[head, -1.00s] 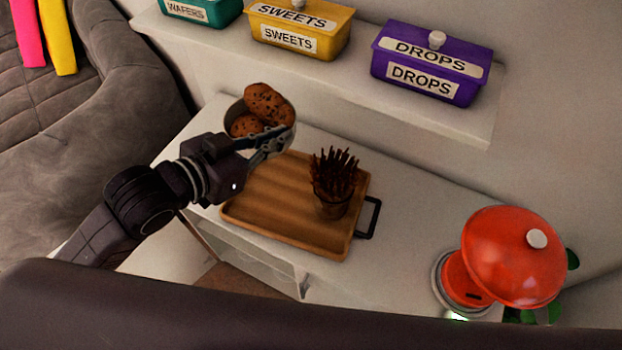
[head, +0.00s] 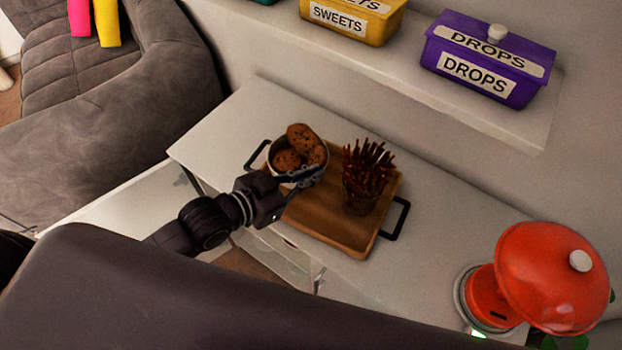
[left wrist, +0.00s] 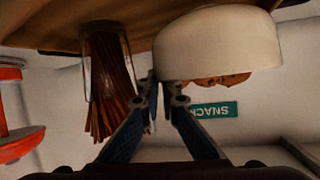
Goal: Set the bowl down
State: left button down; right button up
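A pale bowl (head: 323,173) holding several chocolate-chip cookies (head: 299,146) is at the left end of the wooden tray (head: 335,229). My left gripper (head: 304,174) is shut on the bowl's near rim, and the bowl looks about level. The left wrist view shows the bowl (left wrist: 215,40) upside down, with the two fingers (left wrist: 163,88) close together at its rim. The bowl's base is very near the tray; I cannot tell whether it touches. My right gripper is not in view.
A glass of dark sticks (head: 364,192) stands on the tray, right of the bowl. The tray lies on a white counter (head: 235,125). A red lidded machine (head: 550,280) stands at the right. A shelf above holds a yellow sweets box (head: 352,20) and a purple drops box (head: 490,62).

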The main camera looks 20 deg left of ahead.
pick_arm(q)
jog(key=shift+f, duration=1.3)
jog(key=shift+f, duration=0.2)
jog(key=c, duration=2.2)
grip_release()
jog(key=shift+o, duration=0.2)
